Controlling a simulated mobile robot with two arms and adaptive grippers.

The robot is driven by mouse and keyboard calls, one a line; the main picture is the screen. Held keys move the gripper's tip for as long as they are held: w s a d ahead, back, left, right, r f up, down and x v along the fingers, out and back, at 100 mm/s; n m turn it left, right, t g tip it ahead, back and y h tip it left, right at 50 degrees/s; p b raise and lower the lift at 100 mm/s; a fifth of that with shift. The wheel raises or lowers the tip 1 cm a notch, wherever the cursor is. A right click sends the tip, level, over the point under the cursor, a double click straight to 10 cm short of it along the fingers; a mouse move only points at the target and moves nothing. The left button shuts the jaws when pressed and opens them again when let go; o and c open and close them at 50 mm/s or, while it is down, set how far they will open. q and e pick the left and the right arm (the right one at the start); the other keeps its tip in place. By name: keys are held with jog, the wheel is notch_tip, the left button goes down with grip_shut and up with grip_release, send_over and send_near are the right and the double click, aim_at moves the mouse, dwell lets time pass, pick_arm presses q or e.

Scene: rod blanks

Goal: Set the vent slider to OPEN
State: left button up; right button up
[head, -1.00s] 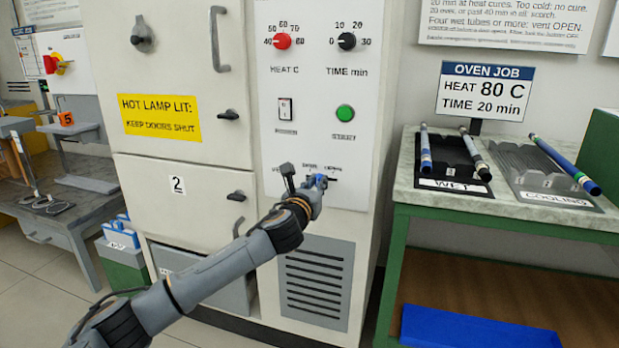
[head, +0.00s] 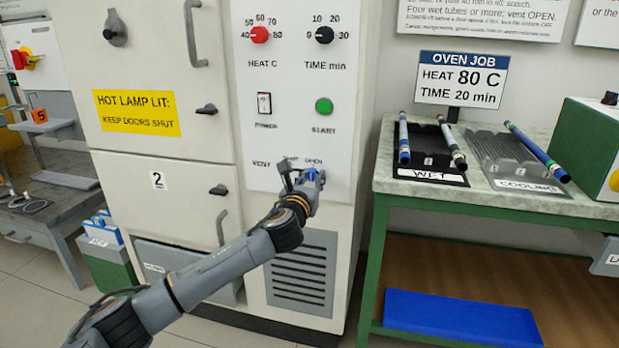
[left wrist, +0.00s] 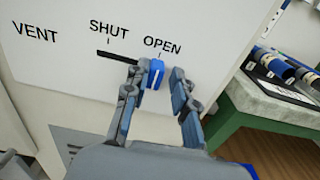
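The vent slider is a blue knob (left wrist: 155,74) on a dark horizontal slot in the white oven panel. In the left wrist view it stands at the right end of the slot, under the OPEN mark (left wrist: 162,45). My left gripper (left wrist: 158,90) is open with a finger on either side of the knob. The left finger is against or very near the knob; a gap shows at the right finger. In the head view my left gripper (head: 312,180) partly covers the knob. My right gripper is out of view.
The oven front has a red heat dial (head: 260,35), a black time dial (head: 324,35), a power switch (head: 264,103) and a green start button (head: 324,106) above the slider. A green-framed bench (head: 500,199) with tube racks stands close on the right.

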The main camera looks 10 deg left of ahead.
pick_arm(q)
jog(key=shift+o, duration=0.3)
jog(key=shift+d, duration=0.1)
jog(key=shift+s, duration=0.15)
jog(key=s, duration=1.1)
jog(key=shift+s+a, duration=0.25)
jog(key=shift+s, duration=0.1)
